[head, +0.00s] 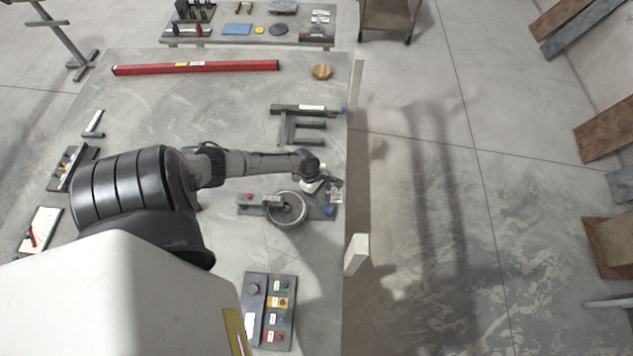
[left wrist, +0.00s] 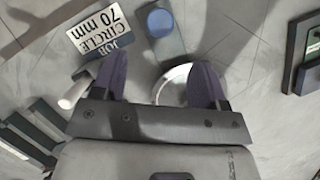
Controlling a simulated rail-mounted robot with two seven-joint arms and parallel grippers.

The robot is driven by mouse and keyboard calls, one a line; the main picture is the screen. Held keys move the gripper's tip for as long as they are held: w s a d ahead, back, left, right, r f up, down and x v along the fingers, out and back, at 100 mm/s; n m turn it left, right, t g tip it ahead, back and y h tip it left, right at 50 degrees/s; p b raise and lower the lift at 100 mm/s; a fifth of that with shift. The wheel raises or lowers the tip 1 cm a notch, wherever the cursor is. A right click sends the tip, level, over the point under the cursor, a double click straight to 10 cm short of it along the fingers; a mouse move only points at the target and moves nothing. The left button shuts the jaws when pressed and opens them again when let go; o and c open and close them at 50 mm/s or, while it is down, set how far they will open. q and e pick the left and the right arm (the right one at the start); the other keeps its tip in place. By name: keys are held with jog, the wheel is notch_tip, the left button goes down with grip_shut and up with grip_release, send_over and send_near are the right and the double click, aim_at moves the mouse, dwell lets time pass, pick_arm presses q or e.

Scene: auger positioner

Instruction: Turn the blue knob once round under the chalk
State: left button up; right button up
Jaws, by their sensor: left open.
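The blue knob (head: 329,210) sits at the right end of a dark bar fixture; it also shows in the left wrist view (left wrist: 160,22). A pale metal ring or disc (head: 287,208) is on the same fixture, and partly shows between my fingers (left wrist: 172,88). A white cylinder (left wrist: 76,91), likely the chalk, is beside my left finger in the wrist view. A card (left wrist: 104,36) reads "JOB CIRCLE 70 mm". My left gripper (left wrist: 160,78) is open, above the fixture, with the knob beyond its fingertips; it also shows in the head view (head: 319,187). My right gripper is not in view.
A grey bracket (head: 297,126) with a blue end stands behind the fixture. A panel of coloured buttons (head: 269,311) lies nearer the front. A red bar (head: 195,67) and a wooden disc (head: 322,71) lie at the back. The table's right edge is close to the fixture.

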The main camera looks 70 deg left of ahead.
pick_arm(q)
jog(key=shift+v, duration=2.4)
